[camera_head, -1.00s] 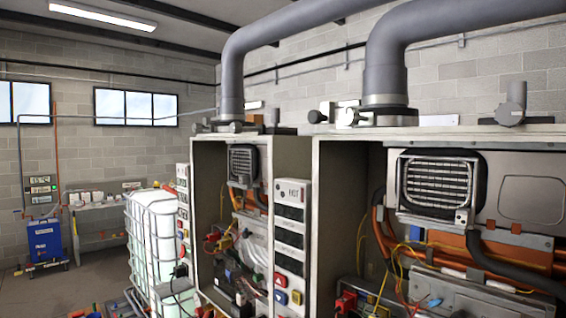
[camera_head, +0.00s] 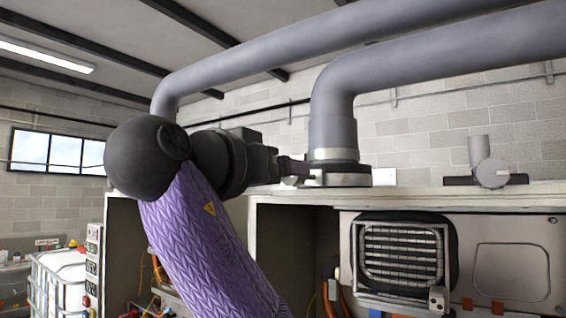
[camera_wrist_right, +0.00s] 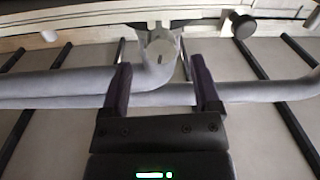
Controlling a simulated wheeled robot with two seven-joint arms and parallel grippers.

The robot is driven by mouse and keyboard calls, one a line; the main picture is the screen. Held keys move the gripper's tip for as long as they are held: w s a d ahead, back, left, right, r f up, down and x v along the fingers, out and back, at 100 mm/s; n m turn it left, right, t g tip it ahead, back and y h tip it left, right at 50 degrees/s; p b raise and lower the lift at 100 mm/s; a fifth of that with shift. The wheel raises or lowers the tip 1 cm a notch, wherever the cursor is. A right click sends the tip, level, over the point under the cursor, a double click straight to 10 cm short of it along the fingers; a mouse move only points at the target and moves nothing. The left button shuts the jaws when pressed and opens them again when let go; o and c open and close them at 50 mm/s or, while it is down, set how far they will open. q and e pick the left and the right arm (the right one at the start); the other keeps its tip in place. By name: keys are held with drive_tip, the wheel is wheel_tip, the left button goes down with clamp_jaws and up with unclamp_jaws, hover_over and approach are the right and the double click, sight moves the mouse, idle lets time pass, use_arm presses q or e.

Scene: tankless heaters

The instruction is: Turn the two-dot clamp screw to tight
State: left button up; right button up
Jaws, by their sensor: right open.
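The flue clamp (camera_head: 338,178) sits on the cabinet top at the base of the nearer grey flue pipe. No dot marks can be made out, so I cannot tell which is the two-dot screw. Contact is unclear. My left gripper is not seen.
Grey flue pipes (camera_head: 335,100) rise from the cabinets and bend right overhead. A round-faced valve fitting (camera_head: 492,173) stands on the cabinet top at right. The open cabinet (camera_head: 282,250) is below. A white caged tank (camera_head: 58,285) is at lower left.

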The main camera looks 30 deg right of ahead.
drive_tip(key=p+x, duration=0.2)
drive_tip(key=x, duration=0.2)
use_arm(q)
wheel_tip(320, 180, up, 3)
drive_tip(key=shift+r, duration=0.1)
use_arm(e)
drive_tip(key=shift+d, duration=0.1)
drive_tip(key=shift+c, duration=0.2)
